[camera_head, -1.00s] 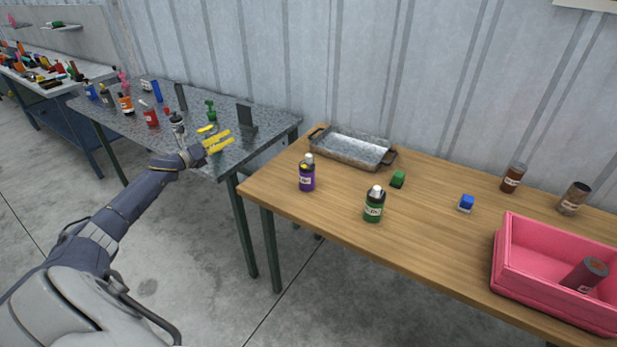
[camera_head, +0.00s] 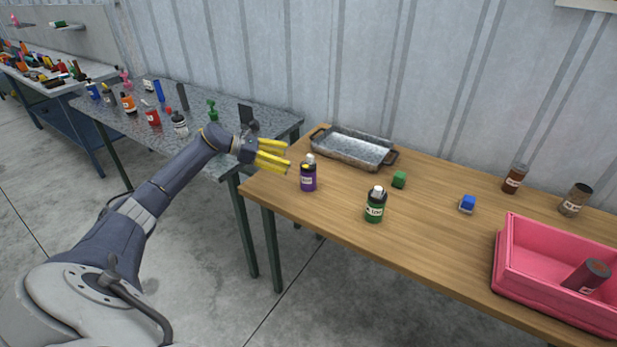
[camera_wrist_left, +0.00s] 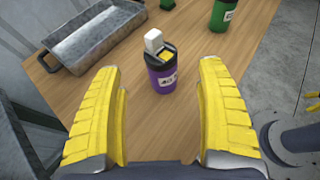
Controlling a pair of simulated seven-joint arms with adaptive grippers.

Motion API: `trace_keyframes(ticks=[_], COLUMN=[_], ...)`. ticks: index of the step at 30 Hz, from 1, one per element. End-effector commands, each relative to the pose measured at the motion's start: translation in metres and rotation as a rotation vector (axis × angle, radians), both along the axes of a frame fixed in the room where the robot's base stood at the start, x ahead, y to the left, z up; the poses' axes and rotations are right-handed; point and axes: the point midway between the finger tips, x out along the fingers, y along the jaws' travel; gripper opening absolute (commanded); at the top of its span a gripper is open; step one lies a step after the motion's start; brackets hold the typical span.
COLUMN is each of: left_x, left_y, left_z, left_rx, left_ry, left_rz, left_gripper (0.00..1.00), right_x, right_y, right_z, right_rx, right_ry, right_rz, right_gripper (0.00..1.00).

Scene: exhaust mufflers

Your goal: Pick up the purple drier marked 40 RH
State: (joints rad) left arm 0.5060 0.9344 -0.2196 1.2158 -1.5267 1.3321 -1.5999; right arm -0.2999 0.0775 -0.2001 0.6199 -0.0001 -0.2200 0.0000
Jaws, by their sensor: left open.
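The purple drier (camera_head: 308,177) stands upright near the left end of the wooden table, with a grey-white cap and a white label too small to read in the head view. In the left wrist view the purple drier (camera_wrist_left: 162,75) stands ahead of and between the yellow fingers, apart from them. My left gripper (camera_head: 288,157) is open and empty, just left of the drier in the head view; its fingers also show in the left wrist view (camera_wrist_left: 162,105).
A metal tray (camera_head: 352,149) lies behind the drier. A green bottle (camera_head: 375,207) and a green cube (camera_head: 399,179) stand to its right. Farther right are a blue cube (camera_head: 467,203), two brown canisters and a pink bin (camera_head: 512,268). A grey table (camera_head: 215,106) with several items adjoins on the left.

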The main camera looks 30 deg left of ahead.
Motion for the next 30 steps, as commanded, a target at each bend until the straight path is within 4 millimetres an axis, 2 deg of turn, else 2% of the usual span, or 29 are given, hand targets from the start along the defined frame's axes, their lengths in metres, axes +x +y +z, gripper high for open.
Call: trace_keyframes(ticks=[9, 20, 30], left_x=[0.032, 0.045, 0.067], left_y=[-0.038, -0.052, -0.079], left_z=[-0.02, -0.028, -0.044], left_rx=[-0.003, -0.001, -0.004], left_ry=[-0.002, -0.001, 0.0], left_rz=[0.001, 0.002, 0.002], left_gripper=[0.74, 0.74, 0.74], right_x=[0.0, 0.0, 0.0], right_y=[-0.001, -0.004, -0.004], right_z=[0.0, 0.0, 0.0], right_rx=[-0.001, -0.004, -0.004], right_ry=[0.0, 0.0, 0.0], right_rz=[0.0, 0.0, 0.0], right_gripper=[0.76, 0.76, 0.76])
